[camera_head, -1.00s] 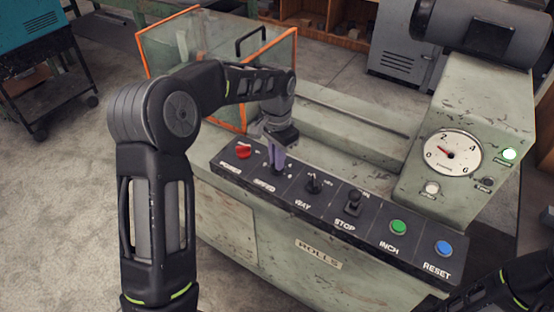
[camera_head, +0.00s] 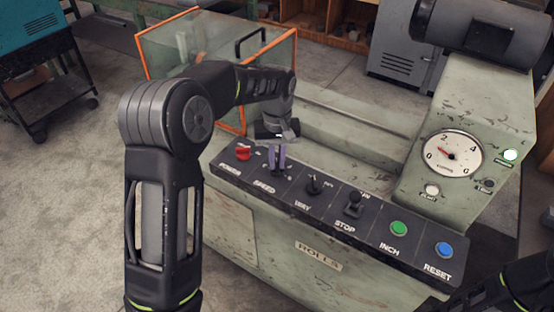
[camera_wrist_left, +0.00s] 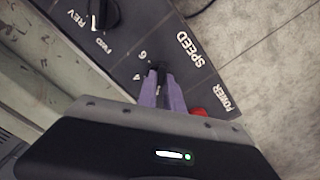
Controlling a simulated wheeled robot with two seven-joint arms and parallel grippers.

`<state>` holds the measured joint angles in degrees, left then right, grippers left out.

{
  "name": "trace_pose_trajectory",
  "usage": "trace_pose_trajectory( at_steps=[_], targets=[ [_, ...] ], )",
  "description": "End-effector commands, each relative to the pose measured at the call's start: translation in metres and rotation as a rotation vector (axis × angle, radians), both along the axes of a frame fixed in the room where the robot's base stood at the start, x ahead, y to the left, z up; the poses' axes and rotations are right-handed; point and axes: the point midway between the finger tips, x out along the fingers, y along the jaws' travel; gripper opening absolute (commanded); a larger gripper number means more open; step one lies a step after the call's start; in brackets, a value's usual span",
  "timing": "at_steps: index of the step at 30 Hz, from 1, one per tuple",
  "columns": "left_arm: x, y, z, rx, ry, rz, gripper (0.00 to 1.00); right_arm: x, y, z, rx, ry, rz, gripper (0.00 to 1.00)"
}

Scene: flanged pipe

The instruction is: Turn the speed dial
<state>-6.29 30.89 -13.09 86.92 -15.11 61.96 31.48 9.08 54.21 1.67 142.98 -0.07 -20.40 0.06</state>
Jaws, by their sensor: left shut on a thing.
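The speed dial is a small black knob on the dark sloped control panel. In the left wrist view the speed dial (camera_wrist_left: 158,72) shows only partly, between the purple fingertips of my left gripper (camera_wrist_left: 161,88), beside the SPEED label and the numbers 4 and 6. In the head view my left gripper (camera_head: 277,165) points down at the SPEED position and hides most of the dial. It is shut on the dial. My right gripper is not in view; only part of an arm shows at the lower right.
A round gauge (camera_head: 453,153) and an orange-framed guard (camera_head: 175,45) stand behind.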

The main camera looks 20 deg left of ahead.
Motion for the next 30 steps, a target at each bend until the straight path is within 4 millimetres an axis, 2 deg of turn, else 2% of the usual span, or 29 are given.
trace_pose_trajectory(
  at_steps=[21,30],
  targets=[
    [0.001,0.0,0.001,0.0,-0.001,0.67,0.0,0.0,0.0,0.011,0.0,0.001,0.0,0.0],
    [0.001,0.0,0.001,-0.001,-0.003,0.866,0.0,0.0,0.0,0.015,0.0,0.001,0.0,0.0]
  ],
)
